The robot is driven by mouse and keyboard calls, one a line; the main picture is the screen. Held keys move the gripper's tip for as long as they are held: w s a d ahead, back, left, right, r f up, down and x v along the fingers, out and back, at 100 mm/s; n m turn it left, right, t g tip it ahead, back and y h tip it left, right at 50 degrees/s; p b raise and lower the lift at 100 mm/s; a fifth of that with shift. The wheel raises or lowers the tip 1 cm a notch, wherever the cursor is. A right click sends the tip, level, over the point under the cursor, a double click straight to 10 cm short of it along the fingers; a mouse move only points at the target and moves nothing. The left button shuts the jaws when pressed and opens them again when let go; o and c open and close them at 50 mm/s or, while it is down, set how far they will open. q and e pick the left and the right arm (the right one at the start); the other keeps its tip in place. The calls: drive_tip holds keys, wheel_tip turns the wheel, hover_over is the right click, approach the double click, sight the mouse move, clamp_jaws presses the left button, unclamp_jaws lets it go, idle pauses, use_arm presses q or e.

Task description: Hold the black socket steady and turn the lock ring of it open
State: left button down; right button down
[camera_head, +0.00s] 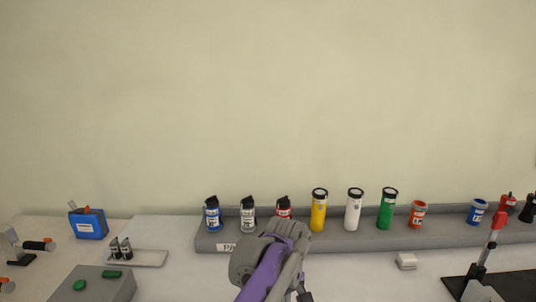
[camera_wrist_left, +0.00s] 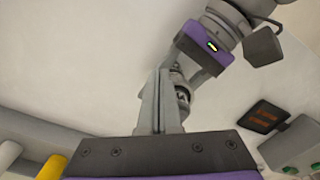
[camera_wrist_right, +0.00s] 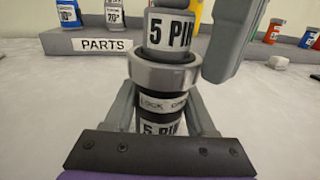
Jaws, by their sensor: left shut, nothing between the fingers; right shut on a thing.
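The black socket (camera_wrist_right: 160,112) stands upright in the right wrist view, with a "5 PIN" label low on it and a "LOCK OPEN" band above. My right gripper (camera_wrist_right: 163,100) is shut on it, one finger on each side. The silver lock ring (camera_wrist_right: 162,73) sits around its top. My left gripper (camera_wrist_left: 160,78) is shut and empty. The left wrist view shows the socket (camera_wrist_left: 181,95) partly hidden behind those fingers.
In the head view, a grey parts rack (camera_head: 370,238) holds several coloured cylinders at the back. A blue box (camera_head: 89,224), a grey button box (camera_head: 95,284) and a small tray (camera_head: 148,259) lie left. A red-handled clamp (camera_head: 492,245) stands right.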

use_arm(q)
wheel_tip(320, 180, up, 6)
idle(0.5)
drive_tip(key=shift+s+d, duration=0.1)
wheel_tip(320, 180, down, 6)
drive_tip(key=s+a, duration=0.1)
drive_tip(key=a, duration=0.1)
drive_tip(key=shift+s, duration=0.2)
idle(0.5)
drive_tip(key=shift+w+a, duration=0.15)
drive_tip(key=shift+w, duration=0.2)
idle(0.7)
